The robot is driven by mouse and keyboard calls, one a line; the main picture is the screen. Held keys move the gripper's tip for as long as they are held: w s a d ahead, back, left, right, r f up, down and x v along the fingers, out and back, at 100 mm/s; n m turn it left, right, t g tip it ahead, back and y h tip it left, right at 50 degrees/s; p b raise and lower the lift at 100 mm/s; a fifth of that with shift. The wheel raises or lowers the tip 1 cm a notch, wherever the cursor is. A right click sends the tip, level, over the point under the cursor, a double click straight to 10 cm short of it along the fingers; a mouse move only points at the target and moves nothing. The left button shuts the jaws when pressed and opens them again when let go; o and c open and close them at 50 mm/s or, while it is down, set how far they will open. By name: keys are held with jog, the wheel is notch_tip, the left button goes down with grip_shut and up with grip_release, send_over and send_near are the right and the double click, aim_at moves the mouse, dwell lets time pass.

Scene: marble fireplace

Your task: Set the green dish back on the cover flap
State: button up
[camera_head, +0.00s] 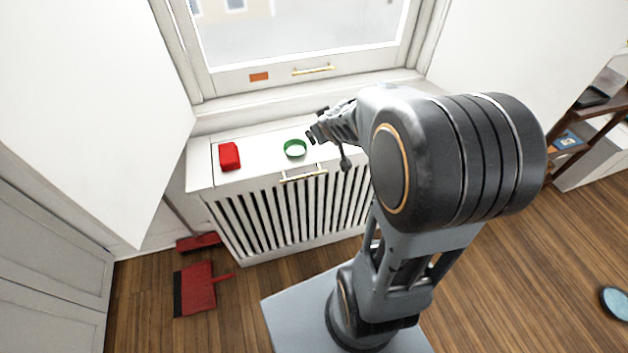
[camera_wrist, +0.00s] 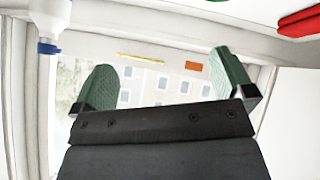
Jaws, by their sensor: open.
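The green dish (camera_head: 295,148), a shallow round dish with a pale inside, rests on the white cover flap (camera_head: 262,165), the top panel of the radiator cover with a brass handle at its front edge. A sliver of green, likely the dish, shows at the top edge of the wrist view. My gripper (camera_head: 316,133) is just right of the dish and appears above the cover, apart from the dish. In the wrist view, my gripper (camera_wrist: 168,82) has its two green-padded fingers wide apart with nothing between them. My arm hides the right part of the cover.
A red block-like item (camera_head: 229,156) lies left of the dish; it also shows in the wrist view (camera_wrist: 299,22). A white bottle with a blue cap (camera_wrist: 48,20) is at the wrist view's upper left. The window (camera_head: 300,35) rises behind. A red dustpan (camera_head: 198,289) lies on the floor.

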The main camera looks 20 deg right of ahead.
jog(key=s+a+r+g+y, duration=0.1)
jog(key=s+a+g, duration=0.2)
jog(key=s+a, duration=0.3)
jog(key=s+a+r+m+g+y, duration=0.1)
jog(key=s+a, duration=0.4)
jog(key=s, duration=0.6)
jog(key=shift+a+m+g+y, duration=0.3)
jog(key=shift+a+g+y, duration=0.1)
jog(key=shift+g, duration=0.5)
jog(key=shift+r, duration=0.2)
notch_tip(320, 180, up, 7)
jog(key=p, duration=0.6)
jog(key=shift+t, duration=0.3)
